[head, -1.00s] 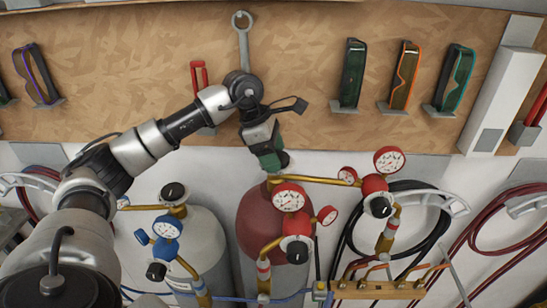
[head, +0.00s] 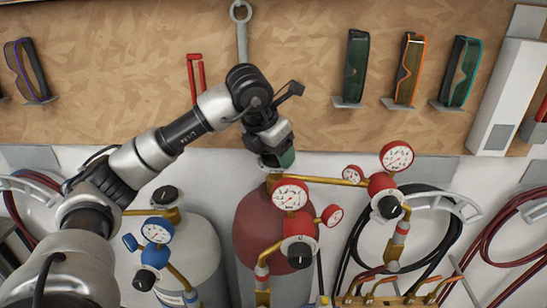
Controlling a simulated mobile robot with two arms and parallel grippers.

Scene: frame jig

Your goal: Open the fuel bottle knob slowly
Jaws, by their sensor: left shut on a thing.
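The red fuel bottle (head: 252,228) stands at the middle of the head view, with a brass valve at its top. My left gripper (head: 277,160) points down at the top of this valve. It is shut on the fuel bottle's knob, which its fingers and wrist almost wholly hide. How far the knob is turned cannot be told. A red regulator with two gauges (head: 290,195) hangs in front of the bottle. My right gripper is out of view.
A grey bottle (head: 203,250) with a black knob (head: 165,196) and blue gauges (head: 157,231) stands left. Brass pipe and another red regulator (head: 380,183) lie right. Hoses hang on the wall; goggles (head: 409,70) hang on the board above.

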